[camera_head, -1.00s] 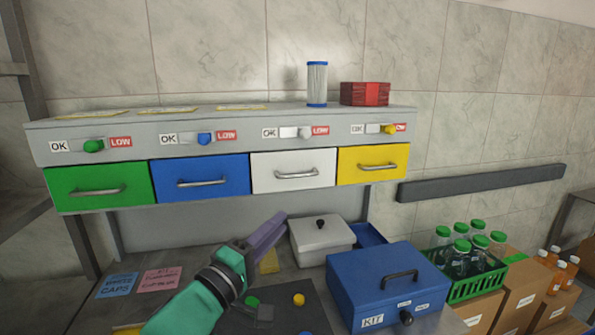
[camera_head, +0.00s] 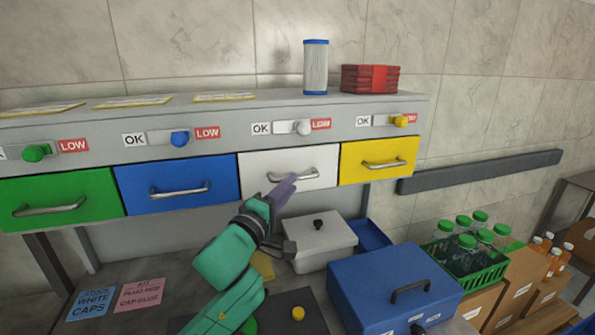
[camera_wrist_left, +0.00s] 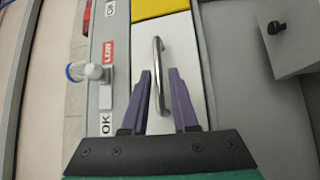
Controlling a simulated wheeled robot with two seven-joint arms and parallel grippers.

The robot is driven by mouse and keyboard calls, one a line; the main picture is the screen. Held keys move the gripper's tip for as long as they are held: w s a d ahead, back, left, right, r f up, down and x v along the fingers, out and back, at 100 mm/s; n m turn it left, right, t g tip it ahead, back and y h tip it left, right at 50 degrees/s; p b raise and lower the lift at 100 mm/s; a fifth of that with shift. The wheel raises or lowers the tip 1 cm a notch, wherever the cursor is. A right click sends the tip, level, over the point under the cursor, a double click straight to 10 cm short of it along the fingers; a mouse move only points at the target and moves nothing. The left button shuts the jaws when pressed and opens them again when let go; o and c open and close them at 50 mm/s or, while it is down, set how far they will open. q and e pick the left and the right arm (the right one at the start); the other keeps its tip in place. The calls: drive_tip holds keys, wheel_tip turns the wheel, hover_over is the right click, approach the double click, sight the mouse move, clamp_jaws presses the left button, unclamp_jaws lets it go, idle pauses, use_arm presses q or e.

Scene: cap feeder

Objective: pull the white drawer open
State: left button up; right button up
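The white drawer (camera_head: 316,163) sits in the row between the blue and yellow drawers, with its front flush with theirs, so it looks closed. Its metal handle (camera_head: 292,176) runs across the front. My left gripper (camera_head: 281,187) is just in front of and below the handle in the head view. In the left wrist view, the two purple fingers (camera_wrist_left: 164,92) are spread apart, with the lower end of the handle (camera_wrist_left: 158,75) between them. I cannot tell whether they touch it. My right gripper is not in view.
The blue drawer (camera_head: 150,189) and yellow drawer (camera_head: 377,171) flank it. A lidded white box (camera_head: 325,238) and a blue kit box (camera_head: 365,287) stand on the bench below. A white slider knob (camera_head: 304,128) is above the drawer. A green crate of bottles (camera_head: 480,277) is at right.

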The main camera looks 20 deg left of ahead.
sight(315, 165)
use_arm(q)
drive_tip(key=x, duration=0.3)
drive_tip(key=shift+w+r+p, duration=0.2)
drive_tip(key=shift+p, duration=0.15)
drive_tip(key=shift+w+d, duration=0.3)
drive_tip(key=shift+a, duration=0.1)
clamp_jaws()
drive_tip(key=shift+f, duration=0.1)
idle(0.6)
